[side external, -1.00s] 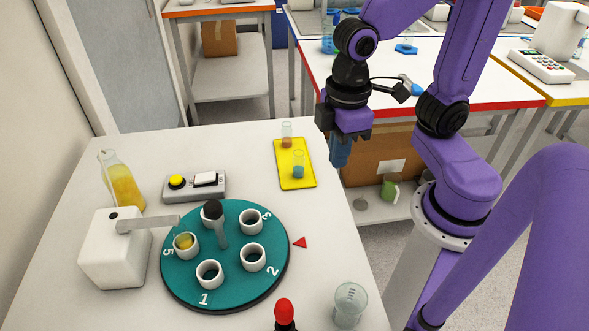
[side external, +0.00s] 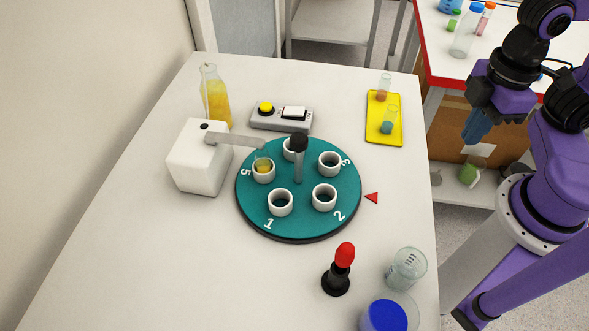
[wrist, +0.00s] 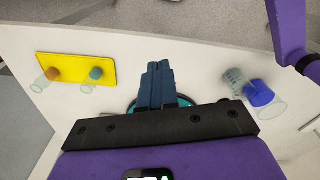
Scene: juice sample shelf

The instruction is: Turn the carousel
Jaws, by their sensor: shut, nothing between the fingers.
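The teal carousel (side external: 300,218) is a round disc on the white table with several white ring holders and printed numbers. A black-topped post (side external: 298,160) stands upright at its centre. The holder near number 5 contains a vial with yellow liquid (side external: 263,166); the other holders I can see into look empty. A red triangle (side external: 372,197) lies just right of the disc, pointing between 2 and 3. My gripper (side external: 472,138) is shut and empty, past the table's right edge, well apart from the carousel. In the wrist view its blue fingers (wrist: 155,70) hide most of the carousel (wrist: 184,101).
A white dispenser (side external: 198,170) extends its arm over the disc's left side. Behind are a yellow-liquid flask (side external: 214,100) and button box (side external: 265,117). A yellow tray (side external: 375,105) holds two vials. A red-topped black stand (side external: 337,275), beaker (side external: 407,268) and blue-bottomed container (side external: 386,313) stand in front.

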